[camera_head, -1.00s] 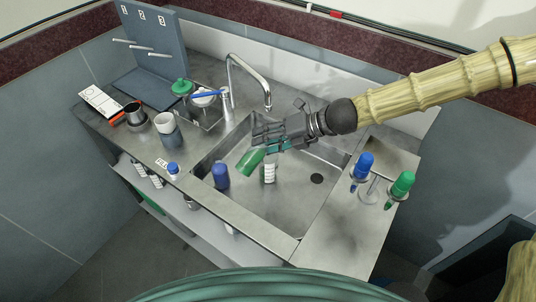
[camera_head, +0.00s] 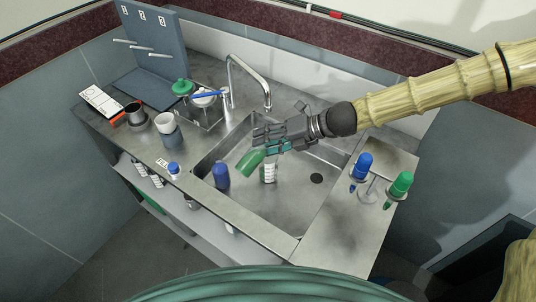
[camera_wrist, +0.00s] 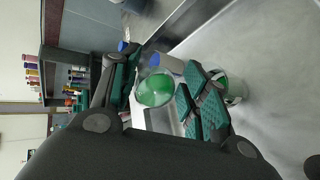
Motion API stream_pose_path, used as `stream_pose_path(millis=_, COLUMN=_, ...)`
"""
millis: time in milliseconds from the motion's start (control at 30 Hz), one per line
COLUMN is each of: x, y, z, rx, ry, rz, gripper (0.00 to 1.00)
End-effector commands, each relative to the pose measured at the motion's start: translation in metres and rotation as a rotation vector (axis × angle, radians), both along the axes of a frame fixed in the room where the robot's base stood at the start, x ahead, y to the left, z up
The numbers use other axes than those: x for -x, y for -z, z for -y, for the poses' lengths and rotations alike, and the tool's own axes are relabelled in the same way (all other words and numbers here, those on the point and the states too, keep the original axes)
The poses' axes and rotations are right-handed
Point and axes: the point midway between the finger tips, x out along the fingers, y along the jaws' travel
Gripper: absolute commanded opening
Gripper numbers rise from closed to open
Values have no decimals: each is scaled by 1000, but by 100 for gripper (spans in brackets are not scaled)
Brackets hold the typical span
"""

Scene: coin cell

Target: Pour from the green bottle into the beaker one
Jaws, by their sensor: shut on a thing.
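The green bottle (camera_head: 251,162) is held tilted above the sink, its green end pointing down and left in the head view. My gripper (camera_head: 276,145) is shut on it. In the wrist view the bottle's round green end (camera_wrist: 155,90) shows between my gripper's teal finger pads (camera_wrist: 165,92). A container with white graduation marks (camera_head: 269,173), apparently the beaker, stands upright close to the right of the bottle. The wrist view shows a clear container with green in it (camera_wrist: 236,90) beside the right finger. Whether liquid is flowing cannot be seen.
A blue bottle (camera_head: 221,175) stands in the sink (camera_head: 300,205), left of the green one. The faucet (camera_head: 250,75) arches behind my gripper. A rack with blue and green items (camera_head: 372,190) stands at right. Cups (camera_head: 165,123) stand on the left counter.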

Motion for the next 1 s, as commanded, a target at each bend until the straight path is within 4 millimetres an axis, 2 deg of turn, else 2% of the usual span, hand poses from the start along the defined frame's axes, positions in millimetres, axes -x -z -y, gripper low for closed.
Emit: stream_pose_path(millis=1000, x=-1, y=4, z=1, rx=-44, ry=1, rz=-42, gripper=0)
